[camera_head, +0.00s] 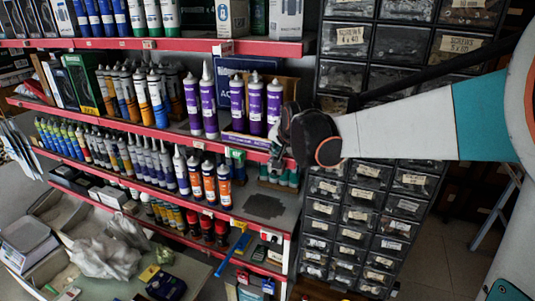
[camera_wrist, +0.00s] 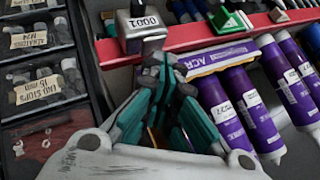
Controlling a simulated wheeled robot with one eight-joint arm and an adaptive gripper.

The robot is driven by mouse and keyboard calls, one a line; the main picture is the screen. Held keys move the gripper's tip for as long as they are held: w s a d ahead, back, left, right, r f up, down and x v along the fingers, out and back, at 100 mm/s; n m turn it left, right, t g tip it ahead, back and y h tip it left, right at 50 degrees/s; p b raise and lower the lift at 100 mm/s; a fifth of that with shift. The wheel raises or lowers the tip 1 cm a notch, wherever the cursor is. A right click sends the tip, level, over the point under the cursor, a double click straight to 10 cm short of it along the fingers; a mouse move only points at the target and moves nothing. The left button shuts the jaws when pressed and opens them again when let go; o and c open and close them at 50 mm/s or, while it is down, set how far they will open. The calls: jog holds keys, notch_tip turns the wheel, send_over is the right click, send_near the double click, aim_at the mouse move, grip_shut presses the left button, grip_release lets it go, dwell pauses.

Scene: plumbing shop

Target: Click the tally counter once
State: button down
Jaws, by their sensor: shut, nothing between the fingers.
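The tally counter (camera_wrist: 139,20) is a small silver and dark device on the red shelf edge, at the top left of centre in the wrist view. Its display seems to read 0001. My gripper (camera_wrist: 165,64) is shut and empty, with its teal and grey fingers converging just below the counter in that picture. I cannot tell whether the fingertips touch it. In the head view my gripper (camera_head: 278,160) is at the right end of the shelf rack, and I cannot make out the counter there; my gripper seems to hide it.
Purple cartridges (camera_wrist: 250,110) stand close to the right of my fingers in the wrist view. A small green and white item (camera_wrist: 229,21) is on the shelf edge (camera_wrist: 200,38). Drawer cabinets (camera_head: 365,195) stand right of the rack. Shelves are crowded with tubes.

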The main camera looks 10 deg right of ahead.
jog(key=shift+r, duration=0.55)
notch_tip(320, 180, up, 6)
jog(key=p, duration=0.4)
dwell(0.6)
jog(key=s+f+n+b, duration=0.3)
jog(key=s+f+b, duration=0.8)
jog(key=f, duration=0.3)
jog(key=s+f+n+g+b, duration=0.1)
jog(key=s+f+n+b, duration=0.2)
jog(key=s+f+b, duration=0.8)
jog(key=s+f+n+g+b, duration=0.1)
jog(key=s+f+n+b, duration=0.2)
jog(key=s+f+b, duration=0.8)
notch_tip(320, 180, down, 8)
jog(key=a+b, duration=0.1)
jog(key=b, duration=0.3)
jog(key=shift+s+r, duration=0.25)
jog(key=shift+s, duration=0.05)
